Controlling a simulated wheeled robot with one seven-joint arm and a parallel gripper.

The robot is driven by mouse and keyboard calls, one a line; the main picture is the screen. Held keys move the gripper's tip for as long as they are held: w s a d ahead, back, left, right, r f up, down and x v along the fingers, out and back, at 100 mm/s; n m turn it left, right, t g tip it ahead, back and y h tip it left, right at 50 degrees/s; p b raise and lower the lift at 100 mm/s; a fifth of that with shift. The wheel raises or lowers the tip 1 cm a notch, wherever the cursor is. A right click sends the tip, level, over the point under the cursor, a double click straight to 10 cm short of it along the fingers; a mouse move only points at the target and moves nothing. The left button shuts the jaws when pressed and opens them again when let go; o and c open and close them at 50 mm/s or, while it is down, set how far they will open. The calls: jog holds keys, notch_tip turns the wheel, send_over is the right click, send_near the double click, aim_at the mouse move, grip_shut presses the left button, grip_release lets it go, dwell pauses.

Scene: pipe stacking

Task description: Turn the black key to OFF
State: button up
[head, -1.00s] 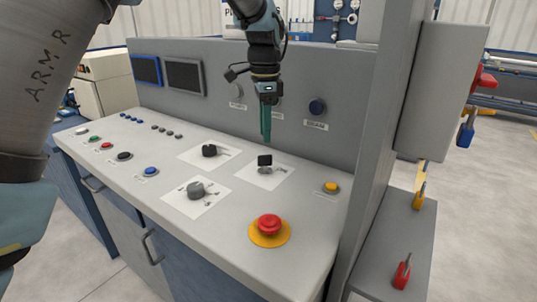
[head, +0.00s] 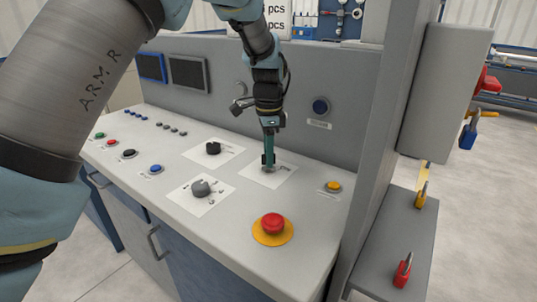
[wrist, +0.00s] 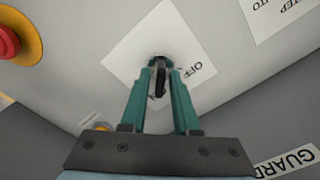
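The black key (wrist: 160,80) stands upright in a round grey switch on a white label card (head: 285,176) of the sloped grey console.
A black knob (head: 213,148) and a grey knob (head: 201,188) sit on cards to the left. A red mushroom button (head: 272,223) is in front, and a yellow button (head: 334,186) is to the right. The upright back panel (head: 345,135) rises behind my gripper.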

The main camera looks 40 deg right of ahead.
grip_shut()
dwell(0.5)
jog(key=n, duration=0.3)
jog(key=shift+p, duration=0.35)
jog(key=n, duration=0.4)
jog(key=shift+p, duration=0.4)
jog(key=n, duration=0.5)
jog(key=shift+n+p, duration=0.8)
jog(key=shift+n, duration=2.2)
